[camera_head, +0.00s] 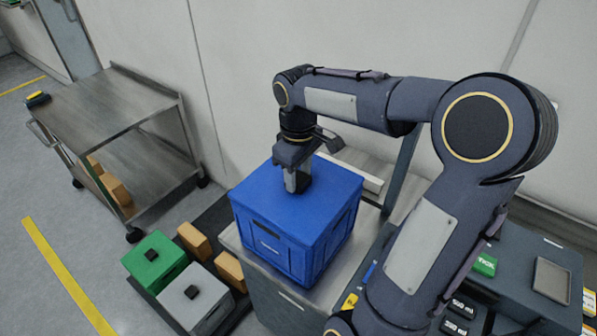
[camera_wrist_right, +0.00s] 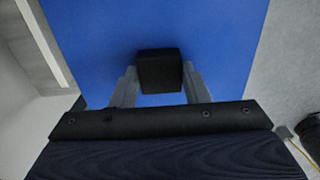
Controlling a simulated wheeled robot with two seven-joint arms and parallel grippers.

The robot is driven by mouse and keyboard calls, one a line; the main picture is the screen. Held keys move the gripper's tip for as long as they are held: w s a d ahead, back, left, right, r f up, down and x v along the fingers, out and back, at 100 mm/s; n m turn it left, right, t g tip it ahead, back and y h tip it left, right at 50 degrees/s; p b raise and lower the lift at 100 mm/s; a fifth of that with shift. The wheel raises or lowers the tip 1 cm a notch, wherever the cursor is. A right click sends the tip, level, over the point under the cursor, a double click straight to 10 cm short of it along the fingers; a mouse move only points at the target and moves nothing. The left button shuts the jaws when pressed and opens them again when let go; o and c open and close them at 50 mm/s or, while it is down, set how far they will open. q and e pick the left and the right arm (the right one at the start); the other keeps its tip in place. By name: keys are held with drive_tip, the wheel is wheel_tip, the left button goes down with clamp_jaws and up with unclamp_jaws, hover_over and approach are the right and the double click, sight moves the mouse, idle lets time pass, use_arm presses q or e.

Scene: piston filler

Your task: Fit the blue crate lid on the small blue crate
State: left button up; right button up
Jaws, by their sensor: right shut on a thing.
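The blue crate lid (camera_head: 262,203) lies over the top of the small blue crate (camera_head: 318,250), lined up with its walls as far as I can see. I cannot tell whether it is fully seated. My right gripper (camera_head: 297,182) points down at the lid's middle and is shut on its black knob (camera_wrist_right: 159,70). In the wrist view the two fingers flank the knob, and the blue lid (camera_wrist_right: 220,40) fills most of the picture behind it. The crate's inside is hidden. My left gripper is not in view.
The crate stands on a metal-topped stand (camera_head: 232,240) near the wall. Green (camera_head: 153,262) and grey (camera_head: 195,298) lidded crates and brown boxes (camera_head: 230,270) sit lower left. A metal cart (camera_head: 100,105) stands at the left. A dark bench (camera_head: 520,255) with small items is at the right.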

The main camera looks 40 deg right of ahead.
drive_tip(key=o, duration=1.2)
drive_tip(key=shift+o, duration=0.4)
drive_tip(key=o, duration=0.3)
drive_tip(key=shift+r, duration=0.15)
drive_tip(key=shift+r+p, duration=3.1)
drive_tip(key=shift+r, duration=0.3)
